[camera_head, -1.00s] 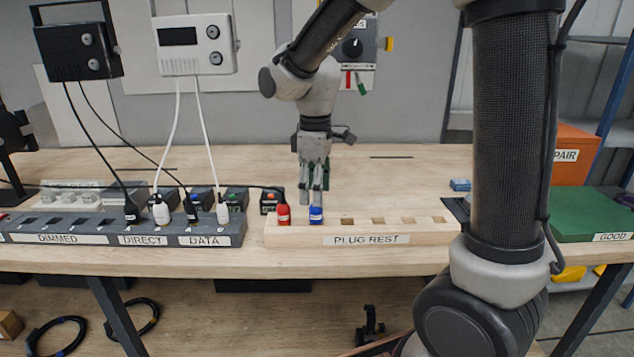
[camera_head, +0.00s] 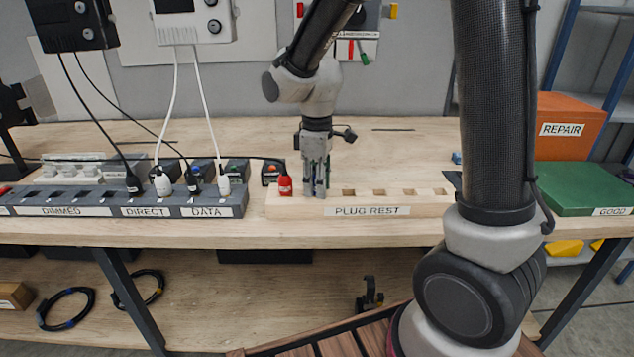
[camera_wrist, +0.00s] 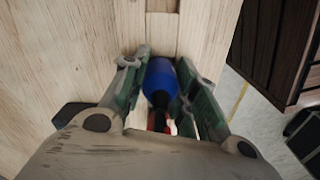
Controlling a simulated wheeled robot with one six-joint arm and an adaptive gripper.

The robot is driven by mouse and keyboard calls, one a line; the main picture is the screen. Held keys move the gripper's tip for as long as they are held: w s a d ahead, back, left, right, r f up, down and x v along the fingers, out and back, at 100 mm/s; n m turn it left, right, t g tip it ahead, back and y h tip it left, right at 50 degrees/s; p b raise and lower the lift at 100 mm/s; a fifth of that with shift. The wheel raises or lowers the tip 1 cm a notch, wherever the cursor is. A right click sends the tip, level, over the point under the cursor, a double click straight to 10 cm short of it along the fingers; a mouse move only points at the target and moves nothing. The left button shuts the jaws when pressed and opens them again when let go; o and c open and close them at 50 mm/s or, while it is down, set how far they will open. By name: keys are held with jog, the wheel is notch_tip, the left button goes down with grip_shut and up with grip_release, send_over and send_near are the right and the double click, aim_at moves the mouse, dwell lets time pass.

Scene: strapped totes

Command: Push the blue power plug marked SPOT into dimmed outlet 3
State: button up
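The blue plug (camera_wrist: 160,82) sits between my two fingers in the wrist view, with a dark cable end toward the camera. In the head view my fingers hide it, and no SPOT marking can be read. My gripper (camera_head: 317,193) points down at the plug rest (camera_head: 430,205), over its second slot from the left. In the wrist view my gripper (camera_wrist: 163,72) looks open, with its fingertips on either side of the plug and close to it. The grey outlet strip (camera_head: 240,205) stands to the left, with a DIMMED section (camera_head: 62,211); its outlet numbers are not readable.
A red plug (camera_head: 285,186) stands in the rest just left of my gripper. Black and white plugs with hanging cables fill the DIRECT and DATA sections. Several rest slots to the right are empty. A green GOOD tray (camera_head: 590,185) and orange REPAIR box (camera_head: 570,115) stand far right.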

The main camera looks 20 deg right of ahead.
jog(key=o, duration=0.4)
grip_shut()
jog(key=shift+r, duration=2.5)
